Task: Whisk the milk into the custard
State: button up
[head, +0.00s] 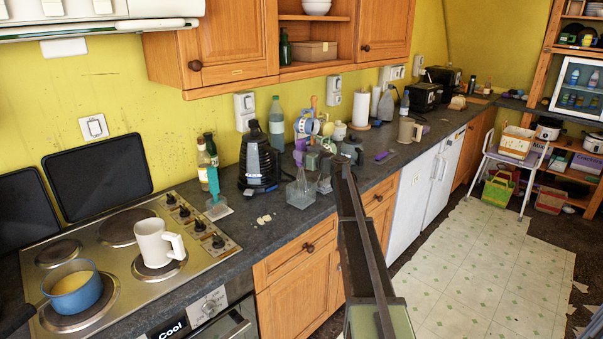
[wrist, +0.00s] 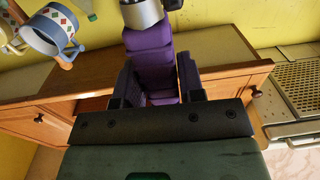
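A blue pot (head: 74,292) of yellow custard (head: 70,282) stands on the front left burner in the head view. A white jug (head: 155,245) stands on the burner to its right; its inside is hidden. My gripper (head: 325,165) is over the counter, right of the stove. In the wrist view my gripper (wrist: 160,88) has its fingers close on both sides of a purple handle (wrist: 152,55), seemingly shut on it. A silver metal part (wrist: 142,13) joins the handle's far end. The full shape of this tool is not clear.
A clear container (head: 301,196) stands on the counter left of my gripper. A dark kettle (head: 257,160) and a teal-handled brush (head: 215,190) stand nearer the stove. A patterned mug (wrist: 50,30) hangs close by in the wrist view. Small pale pieces (head: 264,219) lie near the counter edge.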

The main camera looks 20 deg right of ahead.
aim_at(303, 140)
jog(key=c, duration=0.6)
notch_tip(303, 140, up, 10)
jog(key=p, duration=0.9)
jog(key=shift+f, duration=0.5)
